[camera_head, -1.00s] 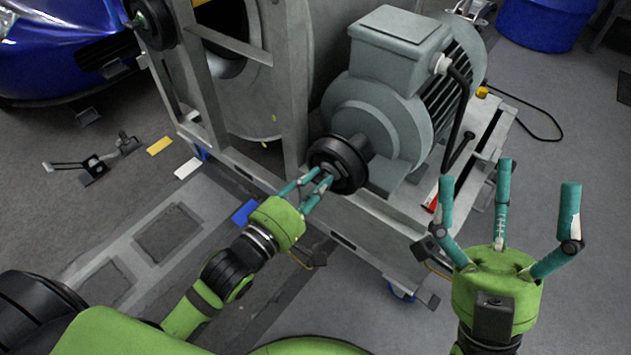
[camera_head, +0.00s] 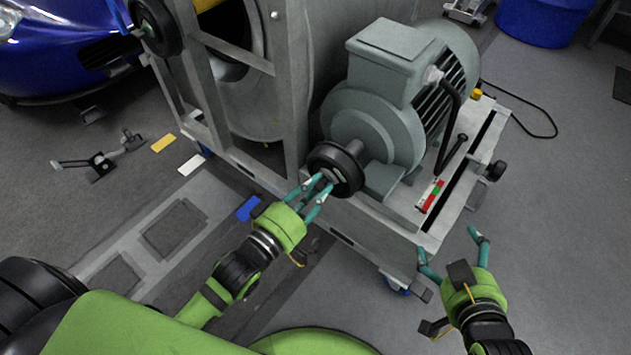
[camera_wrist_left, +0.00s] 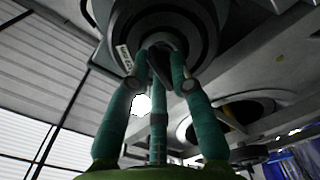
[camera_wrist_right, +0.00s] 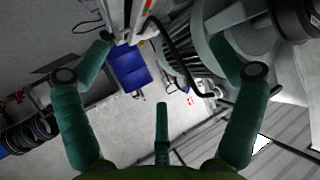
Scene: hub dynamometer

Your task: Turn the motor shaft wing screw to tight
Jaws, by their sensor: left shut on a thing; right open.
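The grey motor (camera_head: 372,118) sits on a metal cart, with a round black hub (camera_head: 347,160) on its shaft end facing me. My left gripper (camera_head: 319,183) is at the hub's front face, its teal fingers shut around the small dark wing screw (camera_wrist_left: 158,62) at the hub's centre. The fingers hide most of the screw, so its exact angle is hard to tell. My right gripper (camera_head: 448,243) is open and empty, low beside the cart's right front corner; its spread fingers also show in the right wrist view (camera_wrist_right: 162,70).
A strip with red, green and white parts (camera_head: 430,196) lies on the cart top (camera_head: 405,210) by the motor. A cable (camera_head: 540,118) lies on the floor behind. Floor at the right is open.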

